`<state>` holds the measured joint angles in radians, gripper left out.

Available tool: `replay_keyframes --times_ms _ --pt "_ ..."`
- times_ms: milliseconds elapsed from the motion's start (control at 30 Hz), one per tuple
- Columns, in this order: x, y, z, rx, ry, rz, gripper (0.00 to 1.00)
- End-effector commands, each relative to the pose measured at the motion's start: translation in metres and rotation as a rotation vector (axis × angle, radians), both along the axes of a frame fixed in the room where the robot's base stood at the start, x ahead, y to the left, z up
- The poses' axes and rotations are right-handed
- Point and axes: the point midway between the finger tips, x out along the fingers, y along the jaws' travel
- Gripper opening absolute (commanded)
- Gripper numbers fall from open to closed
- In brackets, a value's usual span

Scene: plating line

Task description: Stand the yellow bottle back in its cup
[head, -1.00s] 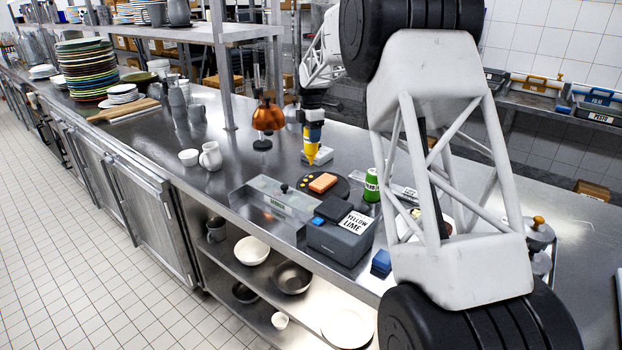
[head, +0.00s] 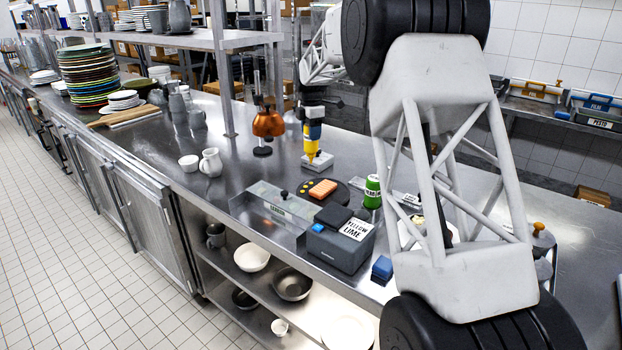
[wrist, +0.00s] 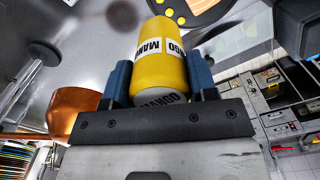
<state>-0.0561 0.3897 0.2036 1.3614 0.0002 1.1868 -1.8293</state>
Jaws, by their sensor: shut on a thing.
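The yellow bottle (head: 312,137) hangs nozzle down from my gripper (head: 312,118) in the head view. In the wrist view the bottle (wrist: 160,58) carries a white MANGO label, and the two blue fingers of my gripper (wrist: 158,85) are shut on its sides. A pale, low square holder (head: 325,162), seemingly the cup, stands on the steel counter right at the bottle's lower end. The nozzle overlaps the holder in the head view. I cannot tell whether the tip is inside it or just above. The holder is hidden in the wrist view.
A dark round plate with yellow dots and an orange block (head: 323,188) lies in front of the holder. A green bottle (head: 372,191) stands to its right, a copper lamp (head: 266,122) to its left. A grey box labelled YELLOW LIME (head: 340,245) is nearer the counter edge.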

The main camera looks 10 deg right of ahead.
Motion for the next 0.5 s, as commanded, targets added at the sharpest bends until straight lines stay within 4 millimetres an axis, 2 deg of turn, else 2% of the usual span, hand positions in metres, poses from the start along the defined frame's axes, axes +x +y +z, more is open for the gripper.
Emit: replay_keyframes --times_ms 267,500 --pt "-0.012 -0.008 0.003 0.0 0.0 -0.001 0.41" --pt "-0.043 -0.027 0.01 0.0 -0.001 -0.002 0.41"
